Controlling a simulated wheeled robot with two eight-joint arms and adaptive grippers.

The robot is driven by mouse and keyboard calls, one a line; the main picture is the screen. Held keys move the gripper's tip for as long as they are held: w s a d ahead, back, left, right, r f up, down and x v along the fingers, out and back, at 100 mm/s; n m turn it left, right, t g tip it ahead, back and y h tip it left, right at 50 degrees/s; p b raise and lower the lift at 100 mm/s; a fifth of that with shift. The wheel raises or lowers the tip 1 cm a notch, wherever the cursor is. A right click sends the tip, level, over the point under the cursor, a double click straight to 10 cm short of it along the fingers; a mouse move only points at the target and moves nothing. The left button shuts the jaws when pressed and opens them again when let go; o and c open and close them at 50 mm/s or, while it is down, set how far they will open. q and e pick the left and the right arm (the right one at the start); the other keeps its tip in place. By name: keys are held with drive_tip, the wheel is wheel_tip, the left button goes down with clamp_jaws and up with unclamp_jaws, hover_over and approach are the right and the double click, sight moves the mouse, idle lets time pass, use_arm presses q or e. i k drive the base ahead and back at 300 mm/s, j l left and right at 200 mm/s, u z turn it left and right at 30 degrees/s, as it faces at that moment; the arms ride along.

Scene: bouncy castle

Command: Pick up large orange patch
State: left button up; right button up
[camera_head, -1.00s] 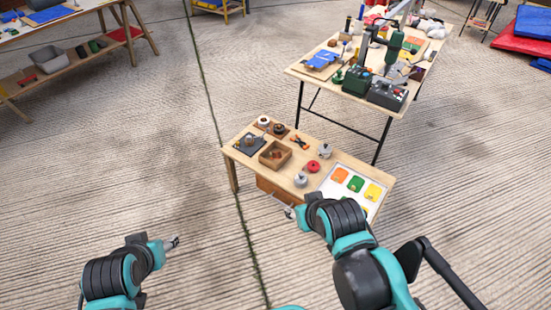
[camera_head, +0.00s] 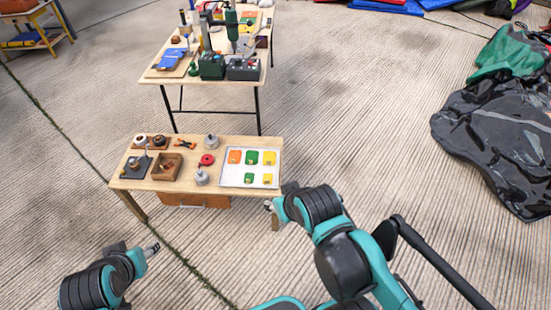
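The large orange patch (camera_head: 235,156) lies at the upper left of a white board (camera_head: 227,178) on the right end of the low wooden table. A large green patch (camera_head: 252,157) and a large yellow patch (camera_head: 269,157) lie beside it in the same row. My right gripper (camera_head: 269,206) is low by the table's front right corner, apart from the patch and partly hidden by its own arm. My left gripper (camera_head: 152,248) is over the floor, in front of the table and to its left. Both are too small to tell whether open or shut.
Smaller green (camera_head: 249,178) and yellow (camera_head: 267,179) patches lie below. A red tape roll (camera_head: 206,160), grey metal pots (camera_head: 201,177) and a wooden box (camera_head: 166,167) share the low table (camera_head: 190,187). A cluttered workbench (camera_head: 205,88) stands behind. Dark crumpled sheeting (camera_head: 490,140) lies right.

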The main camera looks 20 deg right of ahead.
sight(234, 157)
drive_tip(key=z, duration=0.35)
drive_tip(key=i+l+u, duration=0.15)
drive_tip(key=i+l, duration=0.95)
drive_tip(key=l, duration=0.15)
